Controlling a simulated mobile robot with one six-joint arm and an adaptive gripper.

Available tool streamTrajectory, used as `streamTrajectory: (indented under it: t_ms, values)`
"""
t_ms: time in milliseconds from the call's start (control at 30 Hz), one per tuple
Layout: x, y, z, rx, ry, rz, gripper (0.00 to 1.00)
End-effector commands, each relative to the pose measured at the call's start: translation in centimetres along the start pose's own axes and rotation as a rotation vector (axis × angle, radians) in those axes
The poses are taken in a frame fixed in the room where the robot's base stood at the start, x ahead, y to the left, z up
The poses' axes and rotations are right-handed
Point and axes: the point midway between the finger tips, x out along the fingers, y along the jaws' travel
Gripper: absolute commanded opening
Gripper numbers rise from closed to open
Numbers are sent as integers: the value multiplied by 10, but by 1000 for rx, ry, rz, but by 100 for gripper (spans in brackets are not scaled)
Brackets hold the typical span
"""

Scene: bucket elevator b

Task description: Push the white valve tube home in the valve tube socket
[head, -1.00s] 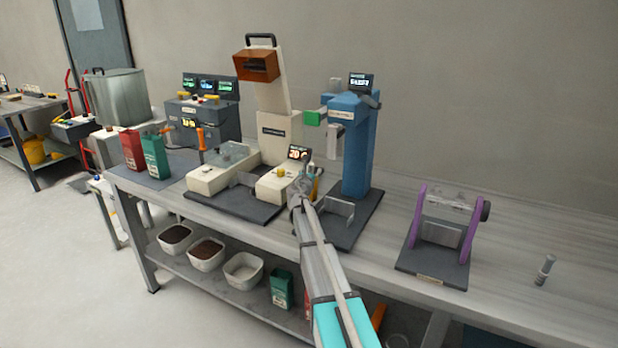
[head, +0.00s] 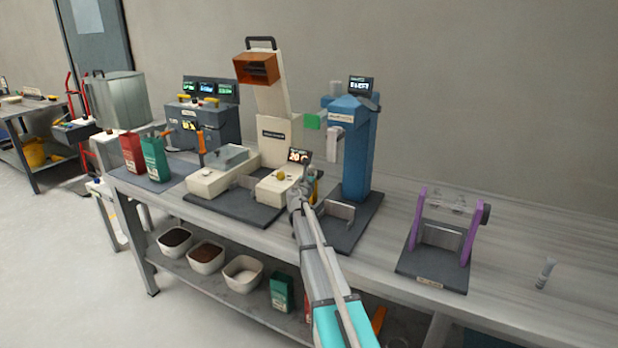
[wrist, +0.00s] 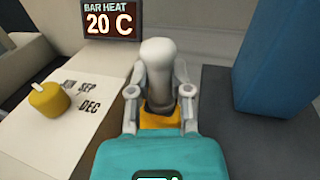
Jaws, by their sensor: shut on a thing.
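My gripper (head: 304,188) is low over the bench, between the cream bar-heat machine and the blue column machine. In the wrist view my gripper (wrist: 161,75) is shut on a pale, round-topped piece (wrist: 158,62), which I take to be the white valve tube. A yellow-orange part (wrist: 160,117) shows below it between the finger links. The fingers cover the sides of the pale piece. I cannot make out the valve tube socket or how deep the tube sits in anything.
The cream machine (head: 272,140) with its "20 C" display (wrist: 110,22) and yellow knob (wrist: 48,98) is left of my gripper. The blue column (head: 358,150) is close on the right. A purple-sided stand (head: 470,235) and small cylinder (head: 546,272) are farther right. Bare bench lies between.

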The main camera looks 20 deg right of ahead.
Motion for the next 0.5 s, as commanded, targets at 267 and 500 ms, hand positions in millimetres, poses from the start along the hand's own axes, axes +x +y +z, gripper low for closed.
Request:
streamTrajectory:
  t_ms: [267,500]
  values:
    - [0,0,11,0,0,0,0]
    - [0,0,32,-1,0,1,0]
